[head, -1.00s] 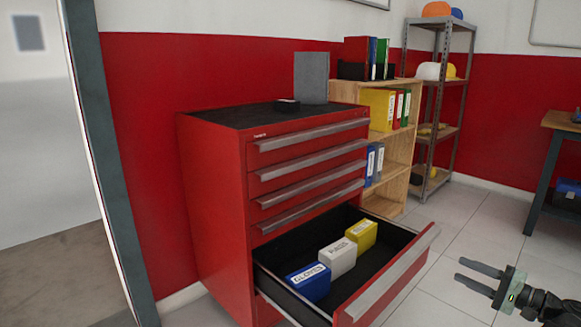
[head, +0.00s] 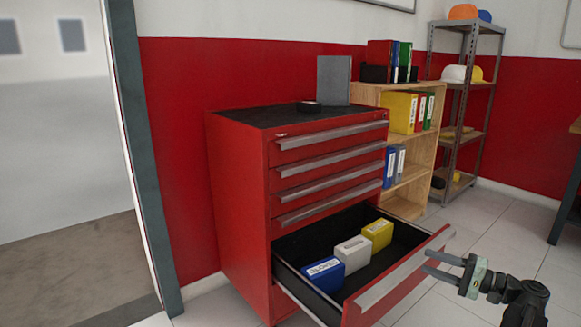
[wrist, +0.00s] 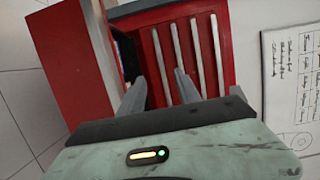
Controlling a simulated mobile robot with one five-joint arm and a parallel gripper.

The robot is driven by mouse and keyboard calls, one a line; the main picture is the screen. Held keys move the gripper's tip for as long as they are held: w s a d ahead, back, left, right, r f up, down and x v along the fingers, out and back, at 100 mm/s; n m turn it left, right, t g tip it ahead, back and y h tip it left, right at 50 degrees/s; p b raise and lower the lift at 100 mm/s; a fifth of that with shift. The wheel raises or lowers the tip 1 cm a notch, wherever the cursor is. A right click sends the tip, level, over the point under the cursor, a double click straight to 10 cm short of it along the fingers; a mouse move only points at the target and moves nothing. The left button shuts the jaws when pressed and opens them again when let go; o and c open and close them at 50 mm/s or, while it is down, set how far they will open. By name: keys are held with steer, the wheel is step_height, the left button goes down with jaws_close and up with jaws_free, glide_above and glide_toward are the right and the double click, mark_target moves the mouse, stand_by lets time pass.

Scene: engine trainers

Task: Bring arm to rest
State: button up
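My gripper (head: 426,262) is at the right of the head view, in front of the open drawer's right end. Its two fingers are apart with nothing between them. In the wrist view the gripper (wrist: 158,88) points toward the red cabinet, fingers spread and empty. The red tool cabinet (head: 238,190) stands in the middle of the head view, its lowest visible drawer (head: 405,278) pulled out. Whether the fingers touch the drawer front is hard to tell.
The drawer holds a blue box (head: 324,275), a white box (head: 352,255) and a yellow box (head: 378,234). A wooden bookshelf (head: 405,205) and a metal rack (head: 463,130) stand behind. A doorway frame (head: 148,160) is at left. Floor (head: 500,235) is clear at right.

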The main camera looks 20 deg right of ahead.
steer(key=w+a+n+g+y+p, duration=0.1)
steer(key=w+a+n+g+y, duration=0.1)
steer(key=w+a, duration=0.45)
steer(key=w+a+n+g+y+p, duration=0.15)
steer(key=w+a, duration=0.25)
steer(key=a, duration=0.5)
steer(key=w+a+f+n+g, duration=0.1)
steer(key=a+f+g, duration=0.1)
steer(key=a, duration=0.5)
steer(key=w+a+f+n+g+p, duration=0.1)
steer(key=w+a+g, duration=0.15)
steer(key=a, duration=0.45)
steer(key=w+a+f+n+g, duration=0.1)
steer(key=a+f+g, duration=0.1)
steer(key=a, duration=0.5)
steer(key=s+a+f+n+g+h+p, duration=0.1)
steer(key=s+a+f+n+g+h, duration=0.15)
steer(key=a+f+h, duration=0.4)
steer(key=s+a+f+n+g+h+p, duration=0.2)
steer(key=s+a+f+g, duration=0.15)
steer(key=a, duration=0.65)
steer(key=d+f+t+h, duration=0.1)
steer(key=d+h, duration=0.4)
steer(key=d, duration=0.4)
step_height(320, 180, up, 37)
steer(key=p, duration=3.7)
steer(key=shift+s+a+p, duration=0.2)
steer(key=shift+p, duration=0.2)
